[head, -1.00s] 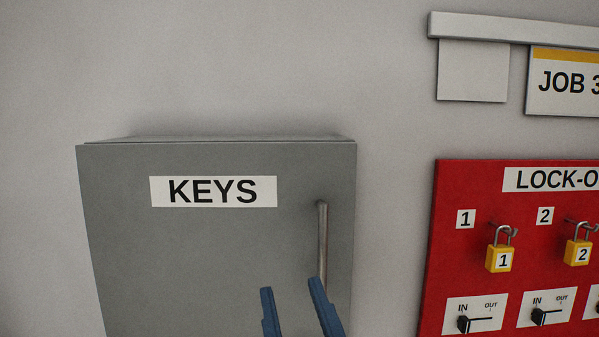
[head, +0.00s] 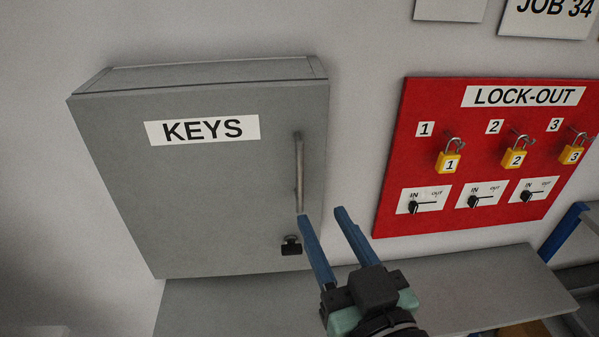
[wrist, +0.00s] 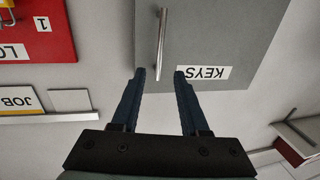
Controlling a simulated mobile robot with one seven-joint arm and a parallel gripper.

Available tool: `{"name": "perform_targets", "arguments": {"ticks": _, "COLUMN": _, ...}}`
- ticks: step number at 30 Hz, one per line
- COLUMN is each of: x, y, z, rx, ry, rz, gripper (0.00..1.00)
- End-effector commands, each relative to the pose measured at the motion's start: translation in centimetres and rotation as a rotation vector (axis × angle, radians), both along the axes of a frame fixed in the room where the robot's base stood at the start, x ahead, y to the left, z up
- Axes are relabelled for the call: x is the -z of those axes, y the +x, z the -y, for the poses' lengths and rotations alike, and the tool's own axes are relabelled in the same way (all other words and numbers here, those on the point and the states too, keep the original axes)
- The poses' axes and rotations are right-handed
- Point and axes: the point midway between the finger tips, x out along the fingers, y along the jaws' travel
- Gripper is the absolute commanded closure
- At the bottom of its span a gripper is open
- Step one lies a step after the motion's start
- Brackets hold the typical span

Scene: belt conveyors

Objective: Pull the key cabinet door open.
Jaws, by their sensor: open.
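The grey key cabinet (head: 210,205) hangs on the wall with its door shut and a KEYS label (head: 202,130) on it. A vertical metal bar handle (head: 299,172) is on the right side of the door, with a small black latch or lock (head: 291,245) below it. My gripper (head: 322,212) is open and empty, its blue fingers near the lower end of the handle and to its right. In the wrist view the handle (wrist: 162,42) shows beyond the fingertips of my gripper (wrist: 160,74), between them or close to the one on the left; contact cannot be told.
A red lock-out board (head: 390,215) with yellow padlocks and switches is on the wall to the right. A grey shelf or bench top (head: 450,285) runs below the cabinet and board. Job cards (head: 549,18) hang above the board.

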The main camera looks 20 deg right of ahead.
Motion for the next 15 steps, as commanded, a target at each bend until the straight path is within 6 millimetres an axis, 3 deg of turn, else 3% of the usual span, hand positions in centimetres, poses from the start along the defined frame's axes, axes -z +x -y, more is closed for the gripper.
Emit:
{"name": "perform_targets", "arguments": {"ticks": 3, "x": 0.5, "y": 1.2, "z": 0.1, "rx": -0.001, "ry": -0.007, "rz": 0.004, "gripper": 0.56}}
{"name": "perform_targets", "arguments": {"ticks": 15, "x": 0.7, "y": 2.9, "z": 0.2, "rx": -0.015, "ry": -0.01, "rz": 0.002, "gripper": 0.56}}
